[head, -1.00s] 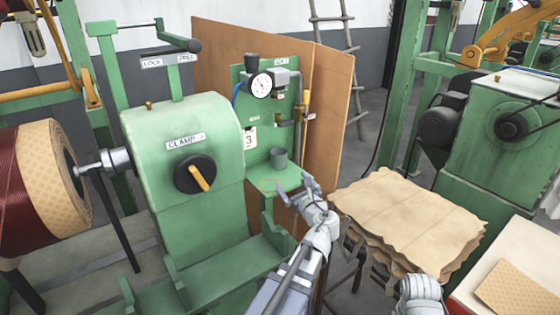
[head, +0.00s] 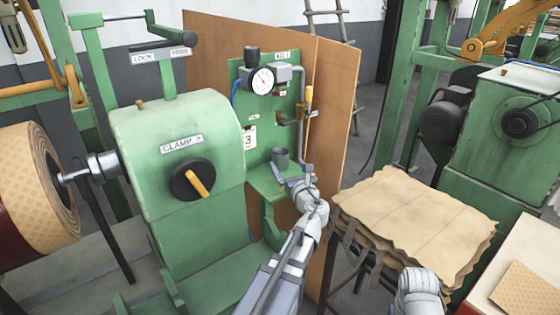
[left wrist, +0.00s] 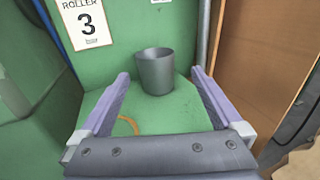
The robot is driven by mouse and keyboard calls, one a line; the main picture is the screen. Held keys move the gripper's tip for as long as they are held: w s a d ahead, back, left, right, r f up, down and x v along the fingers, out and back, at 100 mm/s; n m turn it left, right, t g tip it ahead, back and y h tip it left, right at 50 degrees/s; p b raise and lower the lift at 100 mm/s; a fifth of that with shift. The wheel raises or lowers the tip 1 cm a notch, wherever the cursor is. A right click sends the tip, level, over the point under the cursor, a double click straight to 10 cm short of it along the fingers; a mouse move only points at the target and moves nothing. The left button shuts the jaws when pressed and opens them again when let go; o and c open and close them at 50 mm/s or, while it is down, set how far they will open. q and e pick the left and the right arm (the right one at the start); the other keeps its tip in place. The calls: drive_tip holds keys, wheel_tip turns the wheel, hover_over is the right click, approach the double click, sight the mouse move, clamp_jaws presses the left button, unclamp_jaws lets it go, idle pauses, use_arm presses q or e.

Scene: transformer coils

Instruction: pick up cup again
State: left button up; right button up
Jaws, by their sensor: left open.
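A grey cup (head: 281,156) stands upright on a small green shelf (head: 263,182) under the pressure gauge panel. The left wrist view shows the cup (left wrist: 156,70) at the back of the shelf (left wrist: 170,119), with a thin tan ring mark in front of it. My left gripper (head: 292,178) is just in front of the cup and to its right in the head view. In the left wrist view its two fingers (left wrist: 159,82) are spread apart with the cup between and just beyond their tips, not gripped. My right gripper's fingers do not show.
A gauge (head: 263,80) and piping are on the green panel above the shelf. A brown board (head: 335,110) stands right behind it. The green clamp machine (head: 175,140) is to the left. A stack of tan sheets (head: 415,215) lies to the right.

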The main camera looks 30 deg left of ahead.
sight(283, 157)
use_arm(q)
drive_tip(key=shift+s+x, duration=0.2)
drive_tip(key=shift+x, duration=3.2)
drive_tip(key=shift+a+r, duration=0.1)
drive_tip(key=shift+a, duration=0.05)
drive_tip(key=c, duration=1.5)
drive_tip(key=shift+c, duration=0.2)
drive_tip(key=shift+s+r+p, duration=0.15)
drive_tip(key=shift+r+p, duration=0.4)
drive_tip(key=shift+p, duration=0.2)
drive_tip(key=r+p, duration=0.2)
drive_tip(key=d+r+p, duration=0.1)
drive_tip(key=r+p, duration=0.1)
drive_tip(key=d+r+p, duration=0.1)
drive_tip(key=shift+s+d+r+p, duration=0.15)
drive_tip(key=shift+s+r+p, duration=0.25)
drive_tip(key=s+d, duration=0.3)
drive_tip(key=d, duration=0.5)
drive_tip(key=s+d, duration=0.3)
drive_tip(key=d, duration=0.5)
drive_tip(key=shift+s, duration=0.35)
